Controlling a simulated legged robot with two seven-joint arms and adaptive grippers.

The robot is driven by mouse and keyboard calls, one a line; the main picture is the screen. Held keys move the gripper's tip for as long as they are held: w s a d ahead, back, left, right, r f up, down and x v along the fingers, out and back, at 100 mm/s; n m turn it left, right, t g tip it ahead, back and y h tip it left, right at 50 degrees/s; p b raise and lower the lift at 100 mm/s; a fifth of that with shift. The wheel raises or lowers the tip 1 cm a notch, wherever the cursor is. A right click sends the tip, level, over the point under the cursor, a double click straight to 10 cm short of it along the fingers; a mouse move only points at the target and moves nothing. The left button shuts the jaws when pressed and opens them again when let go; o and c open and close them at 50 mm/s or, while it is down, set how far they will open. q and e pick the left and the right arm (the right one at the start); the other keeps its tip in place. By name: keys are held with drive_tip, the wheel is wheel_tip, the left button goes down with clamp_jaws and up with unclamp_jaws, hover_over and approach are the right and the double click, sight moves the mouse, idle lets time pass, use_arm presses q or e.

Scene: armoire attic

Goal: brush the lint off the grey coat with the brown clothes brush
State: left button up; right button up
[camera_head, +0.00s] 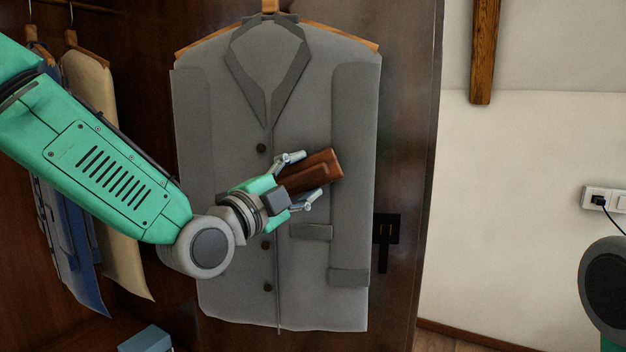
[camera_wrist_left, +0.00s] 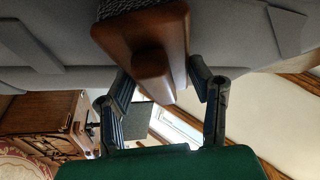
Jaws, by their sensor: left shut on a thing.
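The grey coat (camera_head: 225,130) hangs on a wooden hanger against the dark wooden armoire door. My left gripper (camera_head: 303,180) is shut on the brown clothes brush (camera_head: 318,170) in front of the coat's right half, above its pocket flap. In the left wrist view the brush (camera_wrist_left: 147,50) sits between the fingers of the left gripper (camera_wrist_left: 165,92), and its dark bristles face the grey coat (camera_wrist_left: 235,40). I cannot tell for sure whether the bristles touch the cloth. I make out no lint on the coat. My right gripper is not in view.
A beige garment (camera_head: 100,120) and a blue one (camera_head: 62,240) hang inside the armoire at the left. A blue-grey box (camera_head: 146,340) lies at the bottom. A black door handle (camera_head: 385,235) is right of the coat. A wall socket (camera_head: 603,198) with a plug is at the far right.

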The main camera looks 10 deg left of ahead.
sight(336, 163)
use_arm(q)
drive_tip(key=shift+s+a+r+p, duration=0.1)
drive_tip(key=shift+a+r+p, duration=0.25)
drive_tip(key=shift+a, duration=0.65)
drive_tip(key=shift+w+a+r+p, duration=0.1)
drive_tip(key=shift+a+r, duration=0.3)
drive_tip(key=shift+a, duration=0.6)
drive_tip(key=shift+s+a+r+p, duration=0.1)
drive_tip(key=shift+a+r+p, duration=0.25)
drive_tip(key=shift+a, duration=0.65)
drive_tip(key=shift+d+b, duration=0.4)
drive_tip(key=shift+d, duration=0.35)
drive_tip(key=shift+d+b, duration=0.35)
drive_tip(key=shift+d, duration=1.85)
drive_tip(key=shift+w+d, duration=0.2)
drive_tip(key=shift+d, duration=2.35)
drive_tip(key=shift+s, duration=0.1)
drive_tip(key=shift+s+b, duration=0.7)
drive_tip(key=shift+s, duration=2.2)
drive_tip(key=shift+s+d, duration=0.15)
drive_tip(key=shift+s, duration=1.3)
